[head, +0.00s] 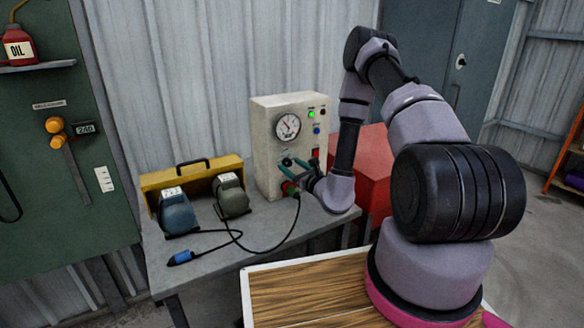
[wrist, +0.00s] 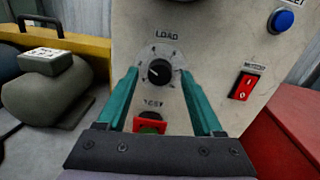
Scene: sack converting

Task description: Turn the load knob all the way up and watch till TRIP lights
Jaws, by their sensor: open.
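The pale test box (head: 262,146) stands on the grey bench. Its black LOAD knob (wrist: 160,72) shows in the wrist view, with its white mark pointing roughly left. My gripper (wrist: 158,78) is open, its two green fingers either side of the knob, with gaps showing. In the head view my gripper (head: 292,163) is at the box's front and hides most of the knob. A round gauge (head: 288,126) sits above; its needle is too small to read exactly. A green lamp (head: 311,114) is lit. A small red lamp (head: 323,111) beside it looks dark; its label is unreadable.
A red rocker switch (wrist: 246,86) and blue button (wrist: 283,20) are right of the knob. A red-and-green TEST fitting (wrist: 150,124) lies below it. Two motor-like units (head: 178,213) and a yellow case (head: 160,182) stand left. A black cable with blue plug (head: 181,257) crosses the bench.

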